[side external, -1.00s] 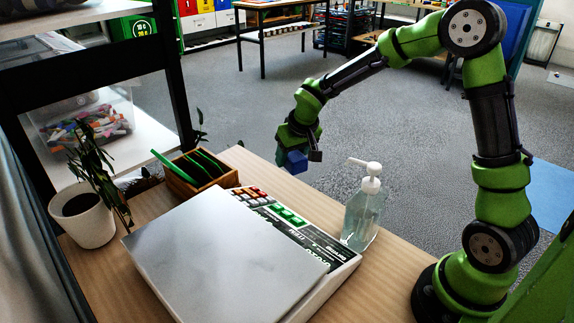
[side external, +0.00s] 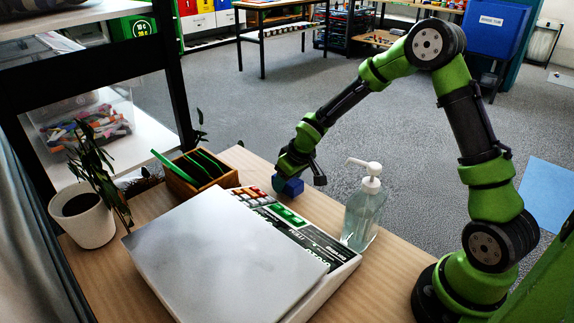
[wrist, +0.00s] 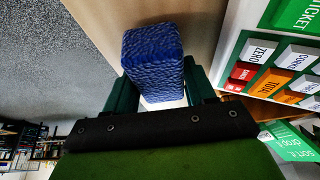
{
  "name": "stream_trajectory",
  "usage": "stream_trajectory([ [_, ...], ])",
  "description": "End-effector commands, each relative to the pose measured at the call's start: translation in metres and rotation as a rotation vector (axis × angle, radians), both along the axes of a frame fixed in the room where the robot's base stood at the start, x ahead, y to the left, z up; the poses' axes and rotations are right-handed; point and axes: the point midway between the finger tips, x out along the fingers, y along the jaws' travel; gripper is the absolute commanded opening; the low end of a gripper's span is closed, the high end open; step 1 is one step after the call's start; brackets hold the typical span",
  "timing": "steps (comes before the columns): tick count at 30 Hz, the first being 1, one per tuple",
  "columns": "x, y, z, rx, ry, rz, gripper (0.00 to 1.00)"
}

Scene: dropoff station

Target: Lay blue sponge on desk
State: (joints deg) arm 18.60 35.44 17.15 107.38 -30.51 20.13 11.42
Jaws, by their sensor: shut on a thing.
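The blue sponge (side external: 291,187) is a small block held at the end of my arm in the side view, near the far edge of the wooden desk (side external: 395,238), behind the scale's keypad. In the wrist view the sponge (wrist: 154,58) has a rough blue surface and sits between the two dark green fingers. My gripper (side external: 284,180) is shut on it; the wrist view also shows the gripper (wrist: 160,92). The sponge's underside is hidden, so I cannot tell whether it touches the desk.
A scale (side external: 225,250) with a large grey plate and coloured keys fills the desk's middle. A pump bottle (side external: 363,212) stands right of it. A wooden box (side external: 200,180) with green items and a potted plant (side external: 85,215) stand left. Bare desk shows along the far edge.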

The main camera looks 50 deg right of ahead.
Motion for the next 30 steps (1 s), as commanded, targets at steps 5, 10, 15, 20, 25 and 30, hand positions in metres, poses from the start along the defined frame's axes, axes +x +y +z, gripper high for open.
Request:
stream_trajectory([
  [5,0.0001,0.0,-0.0098,0.0,-0.001,0.0,0.3],
  [10,0.0001,-0.0002,-0.0095,0.0,-0.001,0.0,0.3],
  [15,0.0003,0.0,-0.0118,0.0,-0.002,0.0,0.62],
  [20,0.0003,-0.0001,-0.0117,0.0,-0.001,0.0,0.8],
  [25,0.0002,-0.0002,-0.0116,0.0,-0.001,0.0,0.8],
  [30,-0.0011,-0.0011,-0.0046,0.0,-0.002,-0.002,0.8],
])
